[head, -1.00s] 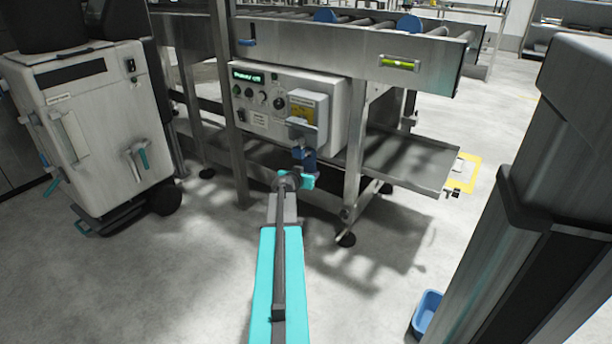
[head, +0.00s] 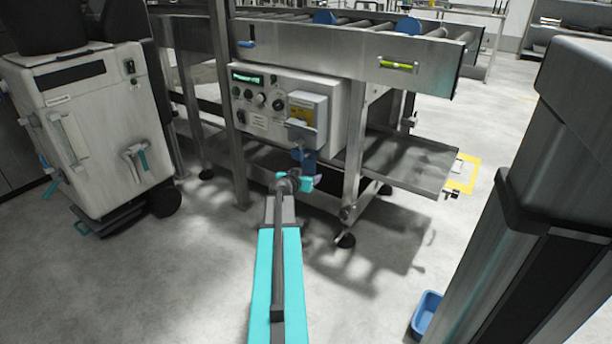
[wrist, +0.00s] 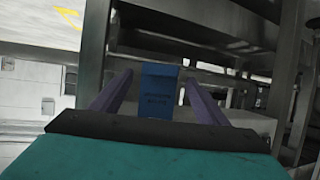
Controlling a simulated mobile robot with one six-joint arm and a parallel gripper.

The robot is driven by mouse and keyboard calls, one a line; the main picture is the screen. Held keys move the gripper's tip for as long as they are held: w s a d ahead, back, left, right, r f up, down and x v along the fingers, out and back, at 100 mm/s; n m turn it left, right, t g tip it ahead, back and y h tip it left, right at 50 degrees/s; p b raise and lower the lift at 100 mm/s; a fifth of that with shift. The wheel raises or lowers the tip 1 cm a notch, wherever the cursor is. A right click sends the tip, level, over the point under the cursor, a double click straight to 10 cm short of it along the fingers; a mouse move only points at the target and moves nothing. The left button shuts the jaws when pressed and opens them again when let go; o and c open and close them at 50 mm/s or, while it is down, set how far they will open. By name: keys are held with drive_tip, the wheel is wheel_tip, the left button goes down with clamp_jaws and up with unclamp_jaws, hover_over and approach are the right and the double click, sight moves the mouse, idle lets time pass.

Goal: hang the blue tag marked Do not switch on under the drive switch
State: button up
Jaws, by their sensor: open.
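A blue tag (wrist: 158,92) with small dark lettering, too small to read, stands between my two purple fingers in the wrist view, with gaps on both sides. My gripper (wrist: 158,82) is open around it. In the head view my gripper (head: 304,163) is at the front right of the control box (head: 260,122), below a grey holder (head: 302,132). Dark blue shows there, but I cannot separate tag from fingers. I cannot tell whether the tag hangs on anything. The box carries several knobs and a black rotary switch (head: 278,104); I cannot confirm which is the drive switch.
A roller conveyor (head: 350,44) runs above the control box, with a metal tray (head: 405,160) below. A steel leg (head: 356,150) stands right of my gripper. A white wheeled cabinet (head: 95,130) is at left, a blue bin (head: 426,312) at lower right. The front floor is clear.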

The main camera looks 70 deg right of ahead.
drive_tip(key=p+v, duration=0.2)
drive_tip(key=v, duration=1)
drive_tip(key=shift+a, duration=0.2)
drive_tip(key=shift+w, duration=0.15)
